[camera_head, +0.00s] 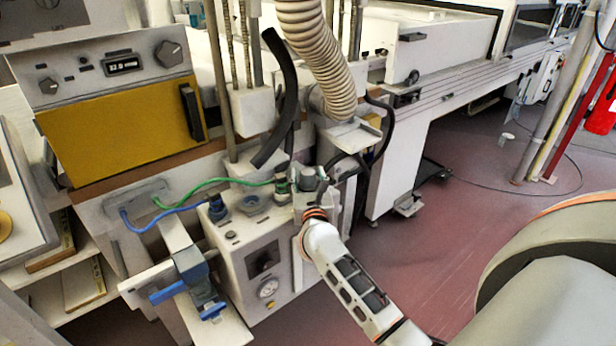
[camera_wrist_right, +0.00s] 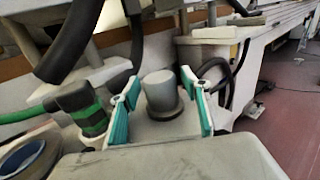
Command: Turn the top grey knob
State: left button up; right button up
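The top grey knob (camera_wrist_right: 161,92) is a short round grey post on a dark collar, standing on top of the white box (camera_head: 250,262). In the right wrist view it is between the two teal-padded fingers of my right gripper (camera_wrist_right: 163,104). The fingers are open, one on each side of the knob, with gaps visible on both sides. In the head view my right gripper (camera_head: 309,186) is at the box's upper back right corner and mostly covers the knob. My left gripper is not in view.
A green connector (camera_wrist_right: 82,108) stands just left of the gripper. A blue connector (camera_head: 217,208) and a blue-ringed port (camera_head: 254,204) are further left on the box top. A black hose (camera_head: 284,95) and ribbed duct (camera_head: 318,45) hang close behind. A blue clamp (camera_head: 190,278) is at front left.

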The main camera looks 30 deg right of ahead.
aim_at(308, 172)
jog(key=shift+r, duration=0.1)
notch_tip(308, 172, up, 10)
jog(key=shift+f, duration=0.1)
dwell(0.6)
dwell(0.4)
